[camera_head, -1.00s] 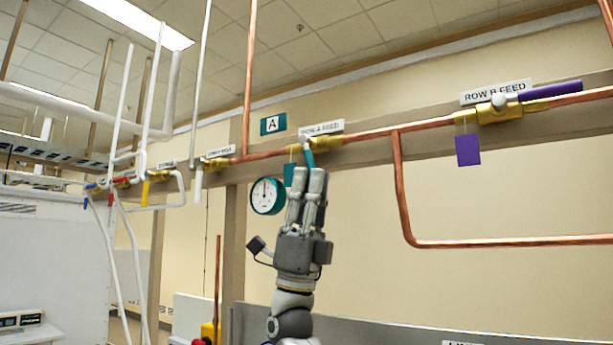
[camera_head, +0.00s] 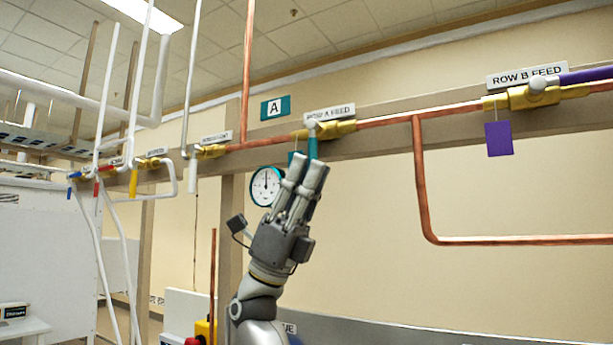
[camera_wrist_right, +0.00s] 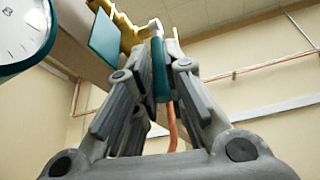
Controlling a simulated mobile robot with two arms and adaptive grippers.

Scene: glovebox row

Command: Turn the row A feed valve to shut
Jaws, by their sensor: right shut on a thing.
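The row A feed valve (camera_head: 341,127) is a yellow brass body on the copper pipe, under a label reading ROW A FEED (camera_head: 330,113). Its teal lever (camera_head: 312,146) hangs down from a pale hub, across the pipe. My right gripper (camera_head: 308,168) reaches up from below and is shut on the lever's lower part. In the right wrist view the teal lever (camera_wrist_right: 160,72) stands between the two fingers. A teal tag (camera_wrist_right: 104,37) hangs beside it. My left gripper is not in view.
A round gauge (camera_head: 266,186) is just left of my right gripper. The row B feed valve (camera_head: 520,97), with a purple lever and purple tag (camera_head: 499,138), is to the right. A copper branch pipe (camera_head: 420,180) drops between them. More valves line the rail at left.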

